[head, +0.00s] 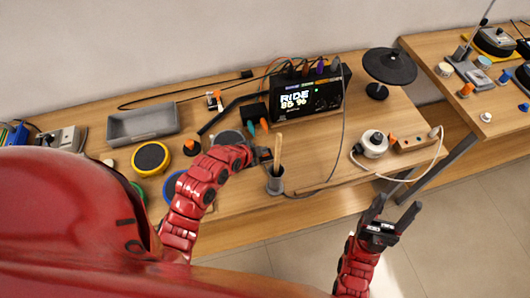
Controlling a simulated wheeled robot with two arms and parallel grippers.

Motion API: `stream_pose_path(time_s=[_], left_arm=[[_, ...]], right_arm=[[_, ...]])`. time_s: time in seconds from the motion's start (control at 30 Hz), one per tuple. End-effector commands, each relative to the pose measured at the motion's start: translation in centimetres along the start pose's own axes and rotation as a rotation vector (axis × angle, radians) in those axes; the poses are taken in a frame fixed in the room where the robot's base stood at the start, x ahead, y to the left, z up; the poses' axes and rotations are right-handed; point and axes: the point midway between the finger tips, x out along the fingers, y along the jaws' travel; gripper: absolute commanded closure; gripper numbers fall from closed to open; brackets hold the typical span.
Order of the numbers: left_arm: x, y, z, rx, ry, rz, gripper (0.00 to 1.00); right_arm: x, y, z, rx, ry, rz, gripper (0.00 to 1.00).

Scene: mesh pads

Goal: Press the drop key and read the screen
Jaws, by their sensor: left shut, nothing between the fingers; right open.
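The black drum module (330,98) stands at the back middle of the table. Its lit screen (296,101) shows large text that looks like "RIDE", with smaller characters below like "85 96". I cannot tell which of its small controls is the drop key. My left gripper (266,154) is shut and empty, low over the table in front of the module and apart from it. It is beside a wooden stick (279,150) standing in a grey holder (275,184). My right gripper (393,212) is open and empty, beyond the table's front edge over the floor.
A grey tray (112,132), a yellow-rimmed pad (151,158) and a partly hidden blue-rimmed pad (172,187) lie left. A black cymbal pad (390,66) stands back right.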

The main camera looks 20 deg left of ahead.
Motion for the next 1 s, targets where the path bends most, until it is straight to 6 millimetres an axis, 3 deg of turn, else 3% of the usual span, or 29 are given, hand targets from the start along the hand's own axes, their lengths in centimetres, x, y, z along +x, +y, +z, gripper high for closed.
stream_pose_path(time_s=[1.0], left_arm=[[-1.7, -1.3, -1.3, 0.000, 0.000, 0.000, 1.00]], right_arm=[[0.9, 0.1, -0.2, 0.000, 0.000, 0.000, 0.36]])
